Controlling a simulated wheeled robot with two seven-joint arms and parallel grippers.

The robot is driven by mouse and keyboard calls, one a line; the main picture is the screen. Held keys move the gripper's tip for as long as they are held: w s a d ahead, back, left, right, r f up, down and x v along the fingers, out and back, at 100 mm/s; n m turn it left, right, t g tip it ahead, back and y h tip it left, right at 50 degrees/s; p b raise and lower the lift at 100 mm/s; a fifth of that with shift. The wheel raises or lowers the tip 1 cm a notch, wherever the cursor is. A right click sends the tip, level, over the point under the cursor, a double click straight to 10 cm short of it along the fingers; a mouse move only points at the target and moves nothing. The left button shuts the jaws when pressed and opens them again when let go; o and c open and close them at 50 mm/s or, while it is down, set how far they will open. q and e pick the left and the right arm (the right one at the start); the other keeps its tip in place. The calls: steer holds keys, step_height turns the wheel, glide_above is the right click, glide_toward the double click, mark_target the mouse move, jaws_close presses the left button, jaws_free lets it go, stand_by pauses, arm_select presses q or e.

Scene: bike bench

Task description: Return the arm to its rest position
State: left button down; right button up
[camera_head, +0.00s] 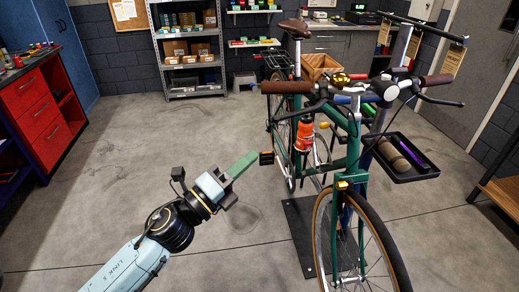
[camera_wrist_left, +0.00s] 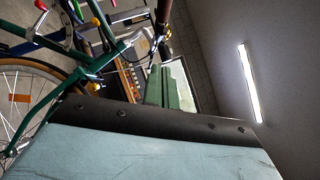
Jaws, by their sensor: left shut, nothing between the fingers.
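My left arm reaches in from the bottom left of the head view. Its gripper (camera_head: 245,163), with green fingers, is shut and empty. It points up and right in free air, left of the green bicycle (camera_head: 352,150), and appears apart from it. In the left wrist view the green fingers (camera_wrist_left: 172,85) show close together beyond my pale blue arm casing. Parts of the bicycle (camera_wrist_left: 30,135) fill the left of that view, tilted. My right gripper is not in view.
The bicycle stands upright on a dark base plate (camera_head: 299,238), with a black tray (camera_head: 401,160) on its right. A red drawer cabinet (camera_head: 36,112) is at the left, and a metal shelf (camera_head: 189,50) at the back. The grey floor (camera_head: 120,150) around my left arm is clear.

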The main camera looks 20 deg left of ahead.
arm_select(q)
steer(key=shift+f, duration=0.1)
steer(key=w+a+f+n+g+y+b, duration=0.1)
steer(key=a+f+n+g+y, duration=0.3)
steer(key=f, duration=0.7)
steer(key=a+f+n+t+y, duration=0.15)
steer(key=f+n, duration=0.35)
steer(key=f, duration=0.7)
steer(key=s+f+n+g+y+b, duration=0.1)
steer(key=s+f+n+g, duration=0.2)
steer(key=f, duration=0.6)
steer(key=s+f+n+g+y, duration=0.1)
steer(key=s+f+n+g, duration=0.15)
steer(key=f, duration=0.65)
steer(key=s+f+n+g+y+b, duration=0.1)
steer(key=s+f+n+g, duration=0.35)
steer(key=s+f, duration=0.95)
steer(key=s+d+f+n+g, duration=0.1)
steer(key=s+f+n+g, duration=0.2)
steer(key=s, duration=0.7)
steer(key=s+d+f+n+g+b, duration=0.1)
steer(key=s+d+f+n+g, duration=0.1)
steer(key=s+f, duration=0.5)
steer(key=s+n+g, duration=0.1)
steer(key=s, duration=0.3)
steer(key=shift+s+f, duration=0.15)
steer(key=shift+s, duration=0.15)
steer(key=shift+w, duration=0.1)
